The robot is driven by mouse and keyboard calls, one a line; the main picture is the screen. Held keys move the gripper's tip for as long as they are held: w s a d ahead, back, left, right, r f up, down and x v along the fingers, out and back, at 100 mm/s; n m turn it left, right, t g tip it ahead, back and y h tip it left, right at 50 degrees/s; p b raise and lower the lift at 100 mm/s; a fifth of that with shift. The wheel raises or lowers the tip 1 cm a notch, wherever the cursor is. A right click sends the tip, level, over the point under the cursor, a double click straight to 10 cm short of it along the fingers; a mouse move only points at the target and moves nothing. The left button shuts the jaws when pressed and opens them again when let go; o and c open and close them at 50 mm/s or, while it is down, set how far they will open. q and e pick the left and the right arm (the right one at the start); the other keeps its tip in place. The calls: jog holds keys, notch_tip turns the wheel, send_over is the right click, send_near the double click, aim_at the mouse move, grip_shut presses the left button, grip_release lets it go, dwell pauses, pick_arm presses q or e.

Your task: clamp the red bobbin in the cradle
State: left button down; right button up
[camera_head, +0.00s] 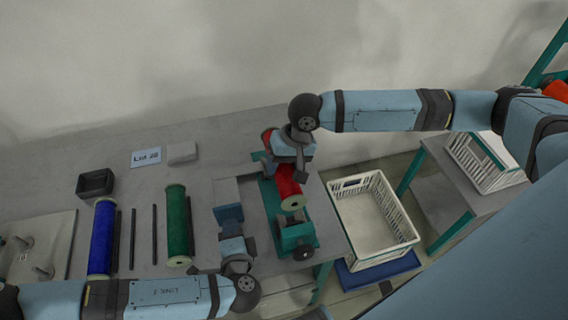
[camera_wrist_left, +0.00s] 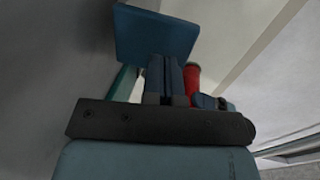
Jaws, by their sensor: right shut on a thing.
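The red bobbin (camera_head: 288,187) lies lengthwise over the teal cradle (camera_head: 275,207), its pale end toward the cradle's near end block (camera_head: 297,235). I cannot tell whether it is fully seated. My right gripper (camera_head: 292,166) is shut on the bobbin's middle from above and hides part of it. My left gripper (camera_head: 232,236) is left of the cradle, its fingers together beside a blue block (camera_head: 229,214). In the left wrist view the fingers (camera_wrist_left: 167,75) stand close together before a blue plate (camera_wrist_left: 153,37). Part of the red bobbin (camera_wrist_left: 192,82) shows behind them.
A blue bobbin (camera_head: 102,237) and a green bobbin (camera_head: 177,222) lie on the table left of my left gripper, with dark rods nearby. A black tray (camera_head: 95,183) and a label card (camera_head: 146,157) are farther back. A white crate (camera_head: 402,218) stands right of the table.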

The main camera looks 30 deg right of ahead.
aim_at(228, 212)
pick_arm(q)
jog(key=shift+w, duration=0.1)
jog(key=shift+r+x, duration=0.2)
jog(key=shift+x, duration=0.75)
jog(key=shift+r+x, duration=0.2)
jog(key=shift+x, duration=0.8)
jog(key=shift+r+x, duration=0.15)
jog(key=shift+x, duration=0.8)
jog(key=shift+w, duration=0.1)
pick_arm(e)
jog(key=shift+f, duration=2.95)
jog(key=shift+f, duration=0.1)
jog(key=shift+f, duration=1.3)
jog(key=o, duration=1.1)
